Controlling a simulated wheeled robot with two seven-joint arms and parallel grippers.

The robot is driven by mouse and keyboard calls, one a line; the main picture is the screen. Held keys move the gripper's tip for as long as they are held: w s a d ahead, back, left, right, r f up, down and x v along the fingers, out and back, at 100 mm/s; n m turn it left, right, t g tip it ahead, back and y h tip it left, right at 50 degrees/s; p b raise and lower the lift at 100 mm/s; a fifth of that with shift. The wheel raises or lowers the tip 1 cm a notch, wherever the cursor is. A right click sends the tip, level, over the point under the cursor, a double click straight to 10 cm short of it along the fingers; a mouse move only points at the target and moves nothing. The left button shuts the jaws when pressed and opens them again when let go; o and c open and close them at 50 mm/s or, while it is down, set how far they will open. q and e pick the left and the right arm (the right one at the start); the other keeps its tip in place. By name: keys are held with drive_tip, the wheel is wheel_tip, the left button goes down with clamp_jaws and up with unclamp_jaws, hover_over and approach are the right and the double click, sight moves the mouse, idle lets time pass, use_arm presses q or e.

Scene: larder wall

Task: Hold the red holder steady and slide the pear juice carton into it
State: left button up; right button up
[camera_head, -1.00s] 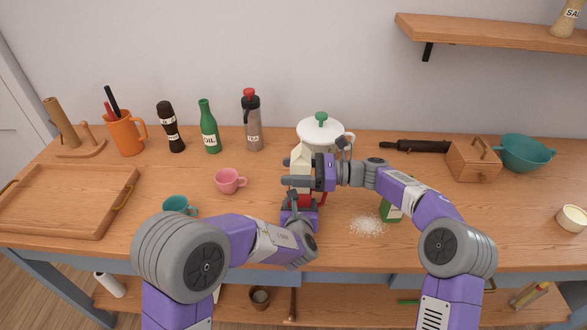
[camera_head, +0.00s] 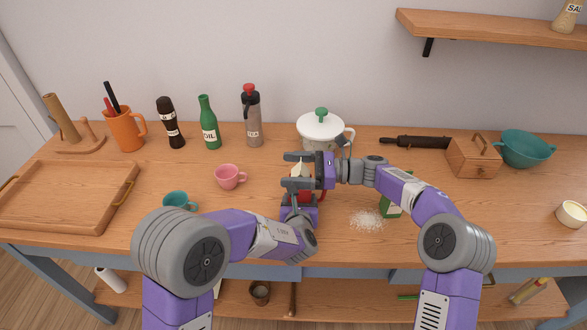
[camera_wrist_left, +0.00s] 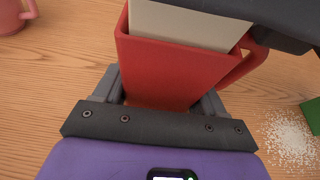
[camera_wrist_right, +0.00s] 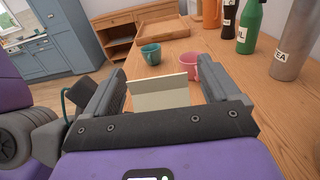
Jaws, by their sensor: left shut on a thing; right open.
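The red holder (camera_wrist_left: 170,72) stands upright on the table in the left wrist view, its handle to the right. My left gripper (camera_head: 299,207) is shut on it, one finger on each side. The pale pear juice carton (camera_wrist_left: 190,22) stands inside the holder, its upper part above the rim. In the head view the carton's top (camera_head: 300,170) shows between the fingers of my right gripper (camera_head: 300,170). That gripper is open, with a finger on either side of the carton. The right wrist view shows the carton's top (camera_wrist_right: 160,95) between the spread fingers. The holder's bottom is hidden.
A white pot (camera_head: 321,132) stands just behind. A pink cup (camera_head: 229,177) and a teal cup (camera_head: 180,200) stand to the left. White grains (camera_head: 367,219) and a green box (camera_head: 391,208) lie right, near my right arm. The front table strip is mostly clear.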

wheel_tip(320, 180, up, 10)
idle(0.4)
use_arm(q)
drive_tip(key=o, duration=1.1)
drive_tip(key=shift+o, duration=0.2)
